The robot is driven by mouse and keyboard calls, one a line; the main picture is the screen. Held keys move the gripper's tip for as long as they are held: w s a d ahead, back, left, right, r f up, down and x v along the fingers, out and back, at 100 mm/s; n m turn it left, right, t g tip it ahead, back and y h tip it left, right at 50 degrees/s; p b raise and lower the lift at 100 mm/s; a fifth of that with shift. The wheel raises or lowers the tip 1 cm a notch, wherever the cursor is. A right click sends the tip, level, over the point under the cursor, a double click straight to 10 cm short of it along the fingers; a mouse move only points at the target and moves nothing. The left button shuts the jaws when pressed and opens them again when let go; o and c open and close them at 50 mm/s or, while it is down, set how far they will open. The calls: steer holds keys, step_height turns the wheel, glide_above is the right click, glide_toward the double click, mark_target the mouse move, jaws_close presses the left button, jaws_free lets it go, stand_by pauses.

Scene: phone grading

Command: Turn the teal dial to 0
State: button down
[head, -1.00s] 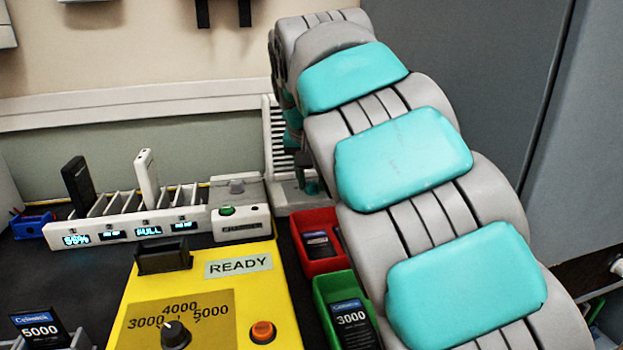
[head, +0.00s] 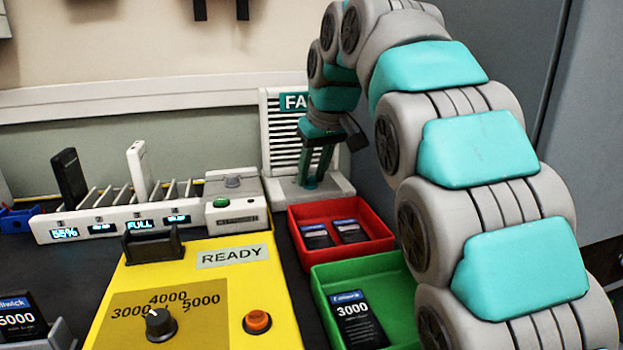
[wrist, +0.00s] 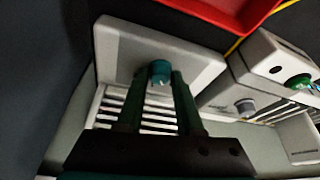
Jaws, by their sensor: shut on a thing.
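The teal dial (wrist: 160,72) sits on the pale grey base of the fan unit, between my two dark green fingers in the wrist view. A small pale mark shows on it; its scale numbers cannot be read. My gripper (wrist: 158,78) is shut on the dial. In the head view my gripper (head: 311,182) points down at the base of the white slatted fan unit (head: 276,140), whose sign is partly hidden by my arm. The fingers largely hide the dial there.
A red bin (head: 377,238) and a green bin (head: 325,285) hold phones in front of the fan. The yellow tester (head: 190,262) reads READY. A white charging rack (head: 110,222) and small grey device (head: 236,208) stand left.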

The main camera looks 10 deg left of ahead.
steer(key=shift+w+n+g, duration=0.1)
steer(key=shift+n+g, duration=0.2)
steer(key=shift+n, duration=0.5)
steer(key=c, duration=0.6)
jaws_free()
steer(key=shift+o, duration=0.2)
steer(key=shift+r, duration=0.1)
steer(key=p+v, duration=0.2)
steer(key=v, duration=0.4)
steer(key=shift+d+r, duration=0.2)
steer(key=shift+r, duration=0.1)
steer(key=shift+s+d+r, duration=0.25)
steer(key=shift+r, duration=0.15)
